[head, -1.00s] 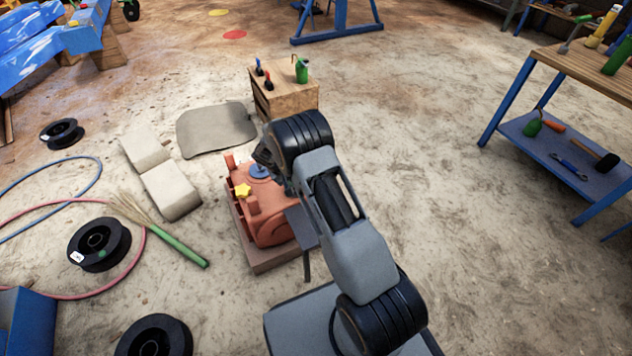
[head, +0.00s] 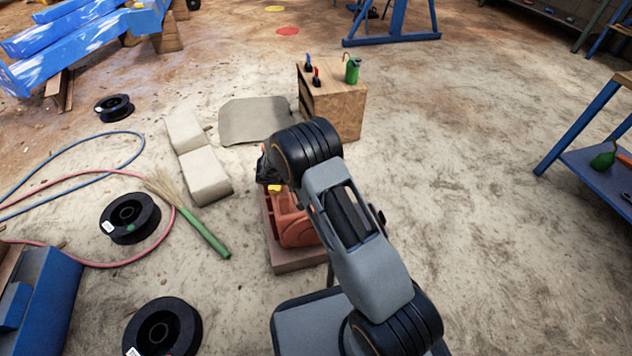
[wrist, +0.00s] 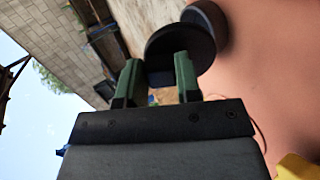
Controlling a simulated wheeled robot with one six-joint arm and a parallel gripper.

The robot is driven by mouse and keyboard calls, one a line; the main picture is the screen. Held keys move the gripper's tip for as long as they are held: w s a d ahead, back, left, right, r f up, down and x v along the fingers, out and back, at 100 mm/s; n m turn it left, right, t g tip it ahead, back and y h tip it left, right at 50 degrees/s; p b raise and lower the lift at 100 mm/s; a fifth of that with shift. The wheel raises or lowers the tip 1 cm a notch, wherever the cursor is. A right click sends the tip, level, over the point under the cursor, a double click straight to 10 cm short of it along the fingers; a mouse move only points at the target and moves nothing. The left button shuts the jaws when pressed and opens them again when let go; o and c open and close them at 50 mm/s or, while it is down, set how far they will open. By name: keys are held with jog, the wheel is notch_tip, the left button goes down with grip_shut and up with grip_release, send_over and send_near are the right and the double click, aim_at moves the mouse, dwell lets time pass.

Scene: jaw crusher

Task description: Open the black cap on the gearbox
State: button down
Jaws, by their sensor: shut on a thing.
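The gearbox (head: 295,228) is an orange-red housing on a low brown base, largely hidden behind my arm in the head view. Its surface (wrist: 268,80) fills the right of the wrist view. The round black cap (wrist: 175,50) shows as a dark disc beside a short dark cylinder (wrist: 206,22) on the housing; I cannot tell how they join. My gripper (wrist: 157,70) has two green fingers, spaced apart and shut on the cap's near edge. In the head view the fingers and cap are hidden by my wrist.
A yellow knob (head: 275,188) is on the gearbox near my wrist. A wooden box (head: 335,105) with small tools stands behind. Pale blocks (head: 205,178), a green-handled broom (head: 208,235) and black spools (head: 130,217) lie left. The floor right of my arm is clear.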

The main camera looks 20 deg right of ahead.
jog(key=shift+d, duration=0.1)
dwell(0.3)
jog(key=c, duration=0.8)
grip_release()
jog(key=p+v, duration=0.4)
jog(key=v, duration=0.9)
jog(key=shift+a, duration=0.4)
jog(key=shift+r, duration=0.15)
jog(key=s+d+r+y+p, duration=0.25)
jog(key=r+p, duration=0.35)
jog(key=r, duration=0.5)
jog(key=s+d+r+y+p, duration=0.2)
jog(key=s+r+p, duration=0.1)
jog(key=r+p, duration=0.55)
jog(key=s+d+r+y+p, duration=0.2)
jog(key=s+d+r+p, duration=0.15)
jog(key=r, duration=0.85)
jog(key=s+r+t+y+p, duration=0.2)
jog(key=s+r+p, duration=0.5)
jog(key=r+p, duration=0.2)
jog(key=s+d+r+t+y+p, duration=0.1)
jog(key=s+r+y+p, duration=0.2)
jog(key=s+r+p, duration=0.4)
notch_tip(320, 180, up, 6)
jog(key=shift+d+r+t+y+p, duration=0.1)
jog(key=shift+d+t+y+p, duration=0.3)
jog(key=shift+p, duration=0.55)
jog(key=shift+c, duration=0.3)
